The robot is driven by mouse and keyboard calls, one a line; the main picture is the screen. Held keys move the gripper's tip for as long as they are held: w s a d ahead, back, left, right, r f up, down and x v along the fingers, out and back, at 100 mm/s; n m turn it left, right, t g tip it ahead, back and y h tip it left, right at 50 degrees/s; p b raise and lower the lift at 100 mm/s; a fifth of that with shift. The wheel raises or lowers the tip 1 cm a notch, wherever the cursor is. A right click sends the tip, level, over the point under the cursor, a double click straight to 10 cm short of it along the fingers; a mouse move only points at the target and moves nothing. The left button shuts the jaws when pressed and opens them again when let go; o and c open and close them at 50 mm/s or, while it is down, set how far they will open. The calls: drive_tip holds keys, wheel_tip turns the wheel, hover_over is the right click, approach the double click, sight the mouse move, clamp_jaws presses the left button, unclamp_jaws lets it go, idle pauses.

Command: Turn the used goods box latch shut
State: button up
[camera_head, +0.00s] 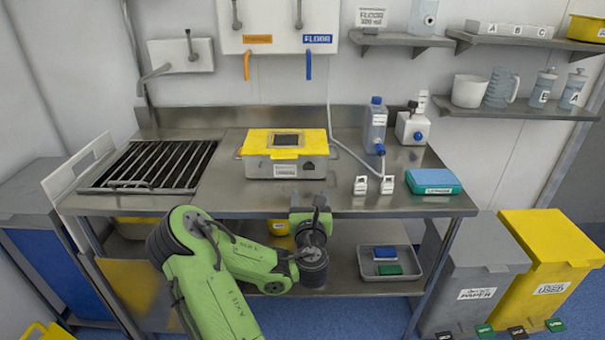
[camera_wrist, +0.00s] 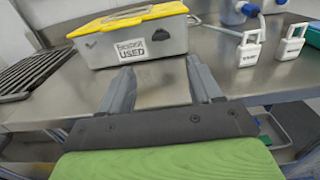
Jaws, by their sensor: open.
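The used goods box (camera_head: 285,166) is a grey box with a yellow lid (camera_head: 284,142), standing on the steel table. Its front label reads "USED" in the wrist view (camera_wrist: 131,50). A dark latch (camera_head: 308,166) is on its front face, right of the label. It also shows in the wrist view (camera_wrist: 160,35), and its exact angle is hard to tell. The lid lies down on the box. My gripper (camera_wrist: 157,78) is open and empty, its two fingers pointing towards the box front, apart from it. In the head view my arm is in front of the table edge, and the fingers are hidden.
Two white padlock-like tags (camera_head: 374,185) and a teal box (camera_head: 433,181) stand right of the box. A bottle (camera_head: 375,126) stands behind them. A black rack (camera_head: 152,165) lies at the left. The steel table top (camera_head: 225,190) is clear in front of the box.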

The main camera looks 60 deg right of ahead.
sight(309, 169)
drive_tip(key=p+x, duration=0.8)
drive_tip(key=x, duration=0.4)
drive_tip(key=shift+d+p, duration=0.3)
drive_tip(key=shift+p, duration=0.05)
drive_tip(key=shift+w+d, duration=0.2)
drive_tip(key=shift+d, duration=0.05)
drive_tip(key=shift+c, duration=0.3)
drive_tip(key=c, duration=1)
